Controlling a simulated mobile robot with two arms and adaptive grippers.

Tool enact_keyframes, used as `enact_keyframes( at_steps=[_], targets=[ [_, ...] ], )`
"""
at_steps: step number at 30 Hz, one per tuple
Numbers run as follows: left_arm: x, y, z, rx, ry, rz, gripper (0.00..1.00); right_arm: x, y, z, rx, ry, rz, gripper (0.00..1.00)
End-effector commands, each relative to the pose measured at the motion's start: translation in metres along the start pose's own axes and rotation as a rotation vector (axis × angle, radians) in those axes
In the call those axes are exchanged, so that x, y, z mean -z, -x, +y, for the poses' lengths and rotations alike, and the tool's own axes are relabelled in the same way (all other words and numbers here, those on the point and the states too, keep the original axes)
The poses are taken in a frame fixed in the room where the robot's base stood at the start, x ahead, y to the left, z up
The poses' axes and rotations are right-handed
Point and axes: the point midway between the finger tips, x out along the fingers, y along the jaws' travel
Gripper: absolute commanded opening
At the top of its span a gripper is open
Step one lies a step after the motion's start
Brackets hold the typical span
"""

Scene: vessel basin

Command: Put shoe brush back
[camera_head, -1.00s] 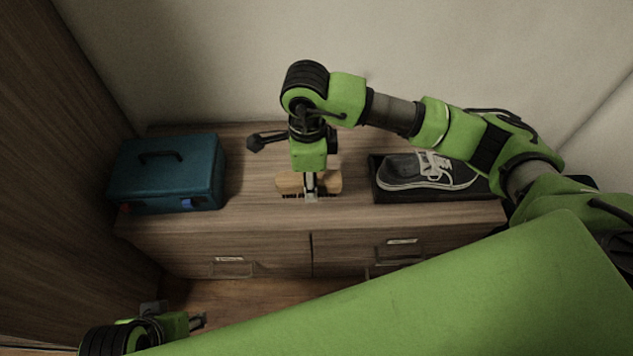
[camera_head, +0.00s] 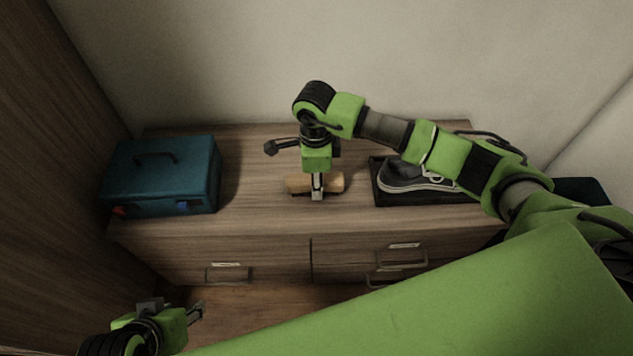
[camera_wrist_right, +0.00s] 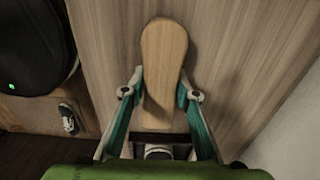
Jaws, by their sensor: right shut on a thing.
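The shoe brush, with a light wooden back (camera_head: 335,183), is at the middle of the wooden cabinet top, left of the shoe tray. In the right wrist view its pale handle (camera_wrist_right: 164,55) points away between my fingers. My right gripper (camera_head: 317,196) points down and is shut on the brush. It also shows in the right wrist view (camera_wrist_right: 160,95), with one finger on each side. I cannot tell whether the brush touches the surface; its bristles are mostly hidden. My left gripper (camera_head: 198,311) is low at the left, away from the cabinet, its fingers apart and empty.
A teal box with a handle (camera_head: 160,180) stands at the cabinet's left. A dark tray (camera_head: 420,198) holds a grey sneaker (camera_head: 410,178), partly covered by my right arm. Drawers with handles (camera_head: 228,273) front the cabinet (camera_head: 250,215). Free surface lies between box and brush.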

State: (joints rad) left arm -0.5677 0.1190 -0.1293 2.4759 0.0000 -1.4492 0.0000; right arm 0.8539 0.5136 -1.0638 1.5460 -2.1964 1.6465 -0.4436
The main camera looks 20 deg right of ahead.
Motion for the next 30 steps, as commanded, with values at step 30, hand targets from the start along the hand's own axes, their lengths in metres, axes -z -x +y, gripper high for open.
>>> enact_keyframes(
  at_steps=[30],
  targets=[
    [0.010, 0.000, 0.001, -0.002, -0.001, 0.037, 0.40, 0.000, 0.000, 0.000, 0.000, -0.001, 0.000, 0.45]
  ],
)
